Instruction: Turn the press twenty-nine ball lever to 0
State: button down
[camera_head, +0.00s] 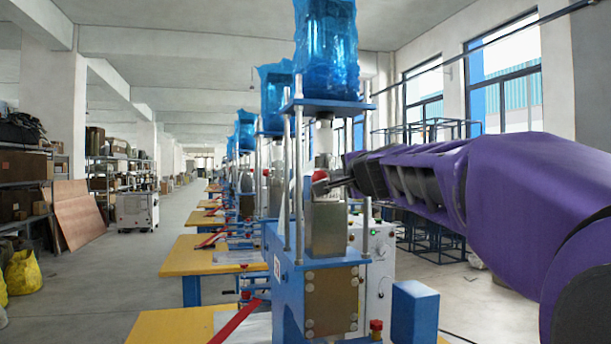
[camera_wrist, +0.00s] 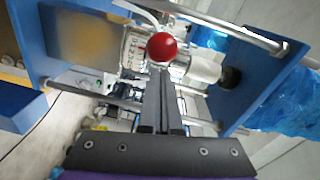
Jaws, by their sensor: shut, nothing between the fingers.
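The nearest press has a blue frame, bright guide rods and a blue-wrapped top (camera_head: 327,48). Its red ball lever (camera_head: 320,174) shows at the middle of the press, partly hidden by my gripper (camera_head: 322,187). In the wrist view the red ball (camera_wrist: 162,47) sits just beyond my fingertips (camera_wrist: 162,76), in front of a grey metal fitting. My gripper is shut and empty, with its fingers pointing at the ball. I cannot tell whether the tips touch the ball or its stem.
Guide rods (camera_head: 366,160) stand close around the lever, with a blue plate (camera_head: 326,104) above. A white control box (camera_head: 380,265) and a blue box (camera_head: 414,312) stand at the right. More presses and yellow tables (camera_head: 205,256) recede behind. The left aisle (camera_head: 110,275) is clear.

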jog(key=shift+a, duration=1.5)
